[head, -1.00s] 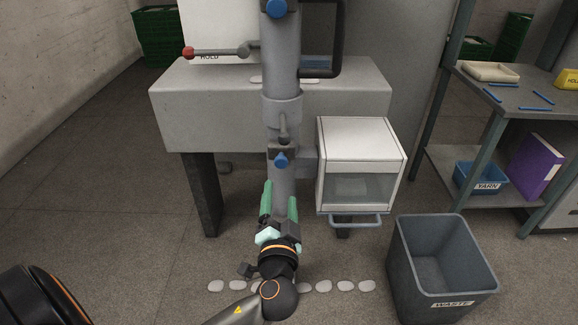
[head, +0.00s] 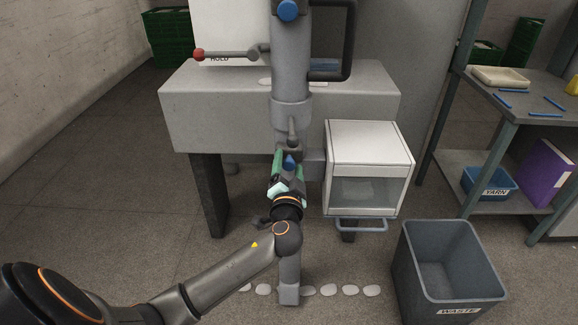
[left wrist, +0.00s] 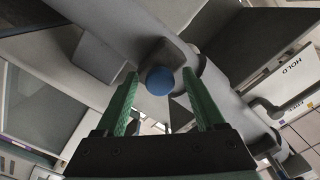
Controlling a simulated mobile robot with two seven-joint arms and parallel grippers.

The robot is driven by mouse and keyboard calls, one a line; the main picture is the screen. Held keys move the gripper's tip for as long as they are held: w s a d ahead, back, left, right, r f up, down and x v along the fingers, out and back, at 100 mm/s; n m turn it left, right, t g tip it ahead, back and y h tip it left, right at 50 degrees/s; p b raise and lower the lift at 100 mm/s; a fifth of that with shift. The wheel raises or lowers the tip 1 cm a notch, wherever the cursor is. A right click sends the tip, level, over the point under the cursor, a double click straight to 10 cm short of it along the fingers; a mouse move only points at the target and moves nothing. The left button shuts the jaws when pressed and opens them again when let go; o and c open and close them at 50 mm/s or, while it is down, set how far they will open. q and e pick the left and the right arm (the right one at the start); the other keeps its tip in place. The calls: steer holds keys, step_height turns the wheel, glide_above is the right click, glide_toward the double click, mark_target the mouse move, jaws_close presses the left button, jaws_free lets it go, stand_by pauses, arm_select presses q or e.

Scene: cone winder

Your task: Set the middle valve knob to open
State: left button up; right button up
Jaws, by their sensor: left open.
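Two blue valve knobs show on the grey vertical pipe (head: 291,70). The upper one (head: 288,10) is at the top edge of the head view. The lower one (head: 290,162) is below the pipe's collar. I cannot tell from these views which is the middle one. My left gripper (head: 289,172) is at the lower knob, open, with green fingers. In the left wrist view that knob (left wrist: 160,81) shows between the open fingers (left wrist: 159,74), with a gap on each side. My right gripper is not in view.
A white box with a clear front (head: 370,155) and a handle is close right of the pipe. A lever with a red ball (head: 199,55) sticks out upper left. A grey waste bin (head: 450,260) stands lower right, beside a shelf (head: 540,100). The floor at left is free.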

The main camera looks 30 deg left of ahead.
arm_select(q)
steer(key=shift+c, duration=0.2)
jaws_close()
stand_by(1.1)
